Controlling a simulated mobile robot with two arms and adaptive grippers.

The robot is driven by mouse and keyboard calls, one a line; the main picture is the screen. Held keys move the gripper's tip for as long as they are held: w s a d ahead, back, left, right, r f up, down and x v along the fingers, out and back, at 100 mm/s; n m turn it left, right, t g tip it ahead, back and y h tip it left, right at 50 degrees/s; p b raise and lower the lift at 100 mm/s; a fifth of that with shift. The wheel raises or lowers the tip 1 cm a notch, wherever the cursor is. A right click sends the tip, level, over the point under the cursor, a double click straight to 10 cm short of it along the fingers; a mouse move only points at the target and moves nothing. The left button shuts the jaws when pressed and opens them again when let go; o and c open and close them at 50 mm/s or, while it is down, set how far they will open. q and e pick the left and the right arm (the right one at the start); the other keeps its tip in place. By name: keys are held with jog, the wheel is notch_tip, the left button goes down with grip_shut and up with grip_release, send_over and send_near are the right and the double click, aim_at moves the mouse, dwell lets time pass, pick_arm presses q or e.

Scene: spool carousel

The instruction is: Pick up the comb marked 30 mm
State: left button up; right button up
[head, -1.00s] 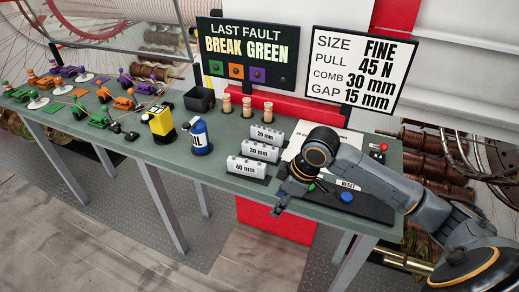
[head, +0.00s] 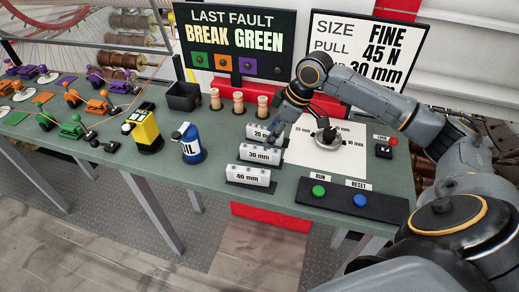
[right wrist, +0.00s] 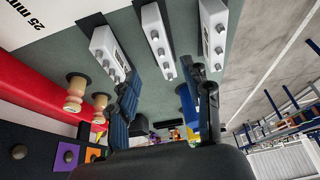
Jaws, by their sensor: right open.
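The comb marked 30 mm (head: 260,155) is a light grey block with knobs on top, the middle one of a row on the green bench. The comb marked 20 mm (head: 256,132) stands behind it and the comb marked 40 mm (head: 248,175) in front. My right gripper (head: 281,128) is open and empty, above the right end of the 20 mm and 30 mm combs. In the right wrist view the open fingers (right wrist: 165,102) are spread, with the middle comb (right wrist: 157,40) ahead between them. My left gripper is out of view.
A button panel (head: 338,196), a blue oil bottle (head: 188,145), a yellow device (head: 144,130) and wooden pegs (head: 238,104) stand nearby. A fault board (head: 235,45) rises behind.

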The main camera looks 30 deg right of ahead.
aim_at(260, 151)
jog(key=x, duration=0.3)
jog(key=shift+w+r, duration=0.1)
jog(key=x, duration=0.1)
jog(key=p+x, duration=0.2)
jog(key=shift+s+a, duration=0.25)
jog(key=x, duration=0.3)
jog(key=shift+d, duration=0.1)
jog(key=shift+s, duration=0.1)
jog(key=c, duration=0.9)
grip_shut()
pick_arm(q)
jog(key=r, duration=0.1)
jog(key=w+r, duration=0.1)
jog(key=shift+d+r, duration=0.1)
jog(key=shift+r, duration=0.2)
